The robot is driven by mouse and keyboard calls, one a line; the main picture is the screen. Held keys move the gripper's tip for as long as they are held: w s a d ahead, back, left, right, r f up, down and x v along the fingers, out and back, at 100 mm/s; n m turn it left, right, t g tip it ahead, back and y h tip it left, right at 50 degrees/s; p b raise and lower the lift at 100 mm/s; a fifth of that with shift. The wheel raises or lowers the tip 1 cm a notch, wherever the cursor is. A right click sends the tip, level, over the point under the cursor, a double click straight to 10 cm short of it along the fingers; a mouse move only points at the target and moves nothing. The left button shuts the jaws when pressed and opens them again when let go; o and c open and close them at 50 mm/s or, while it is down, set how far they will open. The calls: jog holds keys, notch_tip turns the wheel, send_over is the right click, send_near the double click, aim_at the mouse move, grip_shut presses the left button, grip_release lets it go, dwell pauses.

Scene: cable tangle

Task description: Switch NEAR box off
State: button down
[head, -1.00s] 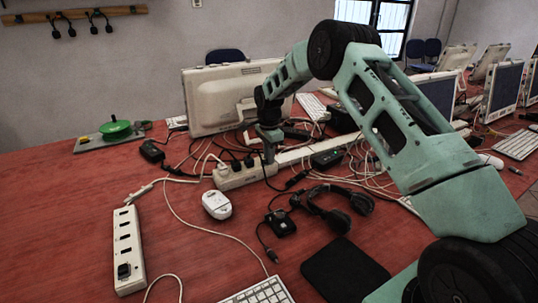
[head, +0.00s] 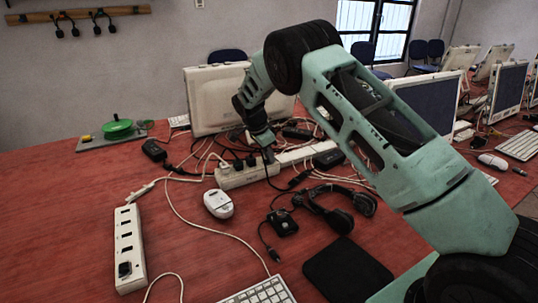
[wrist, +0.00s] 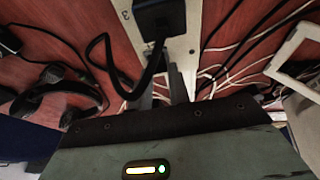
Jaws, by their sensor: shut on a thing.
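A white multi-socket box (head: 232,179) lies mid-table with several black plugs in it. A second white socket box (head: 129,250) lies at the front left, with a black piece at its front end. My gripper (head: 268,153) is low over the right end of the middle box. In the wrist view, my gripper (wrist: 161,82) is at a white box (wrist: 188,52), close to a black plug (wrist: 158,18) with a looping black cable. It appears shut on this plug, though the exact contact is hard to see. I cannot make out a switch.
A tangle of cables surrounds the middle box. A white mouse (head: 218,204), black headphones (head: 332,210), a black adapter (head: 282,222) and a black pad (head: 346,270) lie in front. A monitor (head: 215,100) stands behind. The red table is mostly bare at left.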

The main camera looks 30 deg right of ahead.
jog(key=c, duration=1.3)
grip_release()
jog(key=shift+r, duration=0.1)
jog(key=v, duration=1.7)
jog(key=shift+a+r, duration=0.1)
jog(key=shift+r, duration=0.05)
